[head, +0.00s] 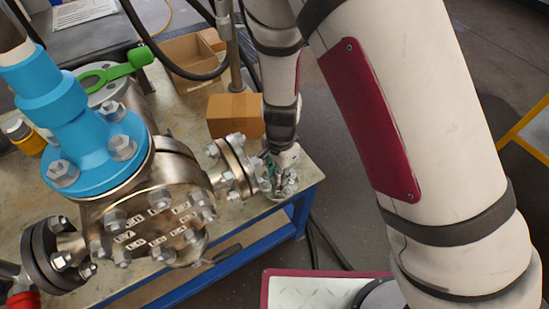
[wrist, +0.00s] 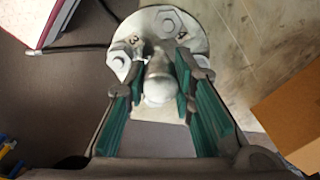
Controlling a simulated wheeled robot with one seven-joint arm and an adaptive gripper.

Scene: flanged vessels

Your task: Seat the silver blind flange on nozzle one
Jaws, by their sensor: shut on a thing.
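A silver blind flange (wrist: 150,30) with bolts and the marks 3 and 4 fills the upper middle of the wrist view. My gripper (wrist: 158,85) is shut on the round stem at its centre, with a green pad on each side. In the head view my gripper (head: 270,170) points down at the bench's right corner, and the flange (head: 287,188) is partly hidden below it. The vessel's right-hand nozzle (head: 238,167), a bolted flange, is just left of it. I cannot read which is nozzle one.
The vessel has a blue neck (head: 85,125) and a bolted front cover (head: 155,235). A cardboard box (head: 236,112) stands on the bench behind my gripper; it also shows in the wrist view (wrist: 290,110). The blue bench edge (head: 245,255) runs in front. Open floor lies beyond the corner.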

